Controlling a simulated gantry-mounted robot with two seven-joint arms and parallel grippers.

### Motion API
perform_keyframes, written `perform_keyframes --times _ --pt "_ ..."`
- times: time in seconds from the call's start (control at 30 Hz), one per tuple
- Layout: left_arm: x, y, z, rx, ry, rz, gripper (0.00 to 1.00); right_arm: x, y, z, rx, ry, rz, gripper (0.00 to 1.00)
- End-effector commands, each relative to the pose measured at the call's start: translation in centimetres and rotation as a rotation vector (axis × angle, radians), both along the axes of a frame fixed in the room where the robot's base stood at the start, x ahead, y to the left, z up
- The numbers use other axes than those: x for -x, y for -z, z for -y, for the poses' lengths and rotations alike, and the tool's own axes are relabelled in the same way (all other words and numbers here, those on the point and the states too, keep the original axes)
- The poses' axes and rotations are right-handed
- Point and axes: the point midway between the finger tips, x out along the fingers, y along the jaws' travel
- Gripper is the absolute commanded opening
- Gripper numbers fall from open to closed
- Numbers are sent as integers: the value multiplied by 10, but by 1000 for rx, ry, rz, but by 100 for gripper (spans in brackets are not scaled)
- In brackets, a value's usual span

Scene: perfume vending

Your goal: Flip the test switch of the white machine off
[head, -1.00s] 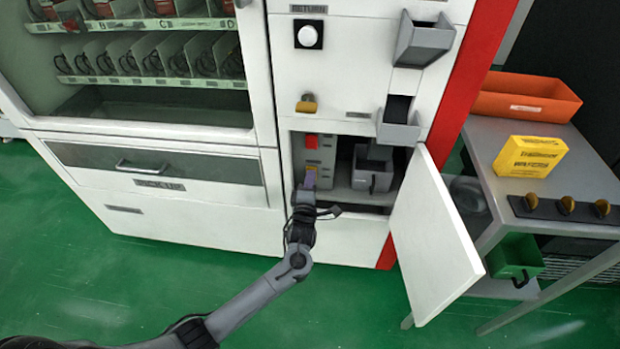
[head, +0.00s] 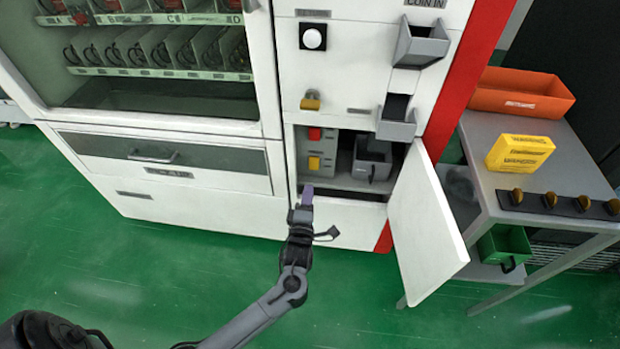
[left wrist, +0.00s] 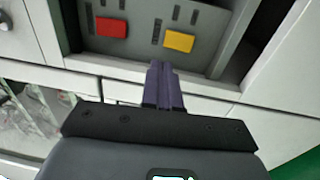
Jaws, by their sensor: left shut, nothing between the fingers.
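The white machine (head: 340,222) stands open at its lower compartment. Inside is a grey panel with a red switch (head: 315,134) above a yellow switch (head: 314,163). In the left wrist view the red switch (left wrist: 111,28) is at left and the yellow switch (left wrist: 179,41) at right. I cannot read which is labelled test. My left gripper (head: 307,190) is shut and empty, just below and in front of the yellow switch, apart from it. Its purple fingertips (left wrist: 163,72) point at the panel in the left wrist view. My right gripper is not in view.
The open white door (head: 425,220) hangs to the right of the compartment. A grey cup-like box (head: 372,160) sits inside, right of the switches. A side table holds an orange bin (head: 522,94) and a yellow box (head: 518,152). Green floor in front is clear.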

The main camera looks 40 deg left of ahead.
Motion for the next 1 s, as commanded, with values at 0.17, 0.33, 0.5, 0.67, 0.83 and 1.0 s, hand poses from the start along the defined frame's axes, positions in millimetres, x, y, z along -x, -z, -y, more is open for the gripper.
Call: perform_keyframes --times 0.17,0.33,0.5,0.67,0.83,1.0 --pt "16 -3 10 1 1 0 0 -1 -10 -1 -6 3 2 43" --pt "22 -3 13 1 0 1 0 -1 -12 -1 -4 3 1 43" --pt "22 -3 14 0 1 0 0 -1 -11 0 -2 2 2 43" --pt "22 -3 13 0 1 0 0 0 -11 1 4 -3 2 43" --pt "23 -4 14 0 1 -4 0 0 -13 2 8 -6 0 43" --pt "40 -7 11 -5 1 -48 0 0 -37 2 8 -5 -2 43"
